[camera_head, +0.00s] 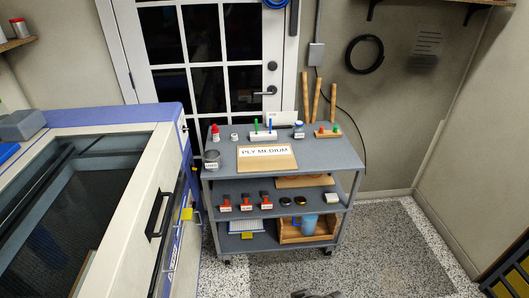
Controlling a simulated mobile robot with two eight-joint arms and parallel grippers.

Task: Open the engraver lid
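The engraver (115,115) is a large white and blue machine filling the left of the head view. Its lid (120,200) has a pale frame around a big dark window (60,195) and looks shut. A long black handle (157,214) is fixed on the lid's front edge, on the side facing the cart. The engraver's left and near parts run out of the picture. Neither of my grippers can be made out. Only a small dark shape, cut off at the bottom edge, shows there, and I cannot tell what it is.
A grey three-shelf cart (330,158) stands close to the engraver's right, holding a "PLY MEDIUM" board (267,163), bottles and tools. A glazed door (195,50) is behind it. Speckled floor (390,250) is free at the right. Yellow-edged dark crates (513,275) stand at the lower right.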

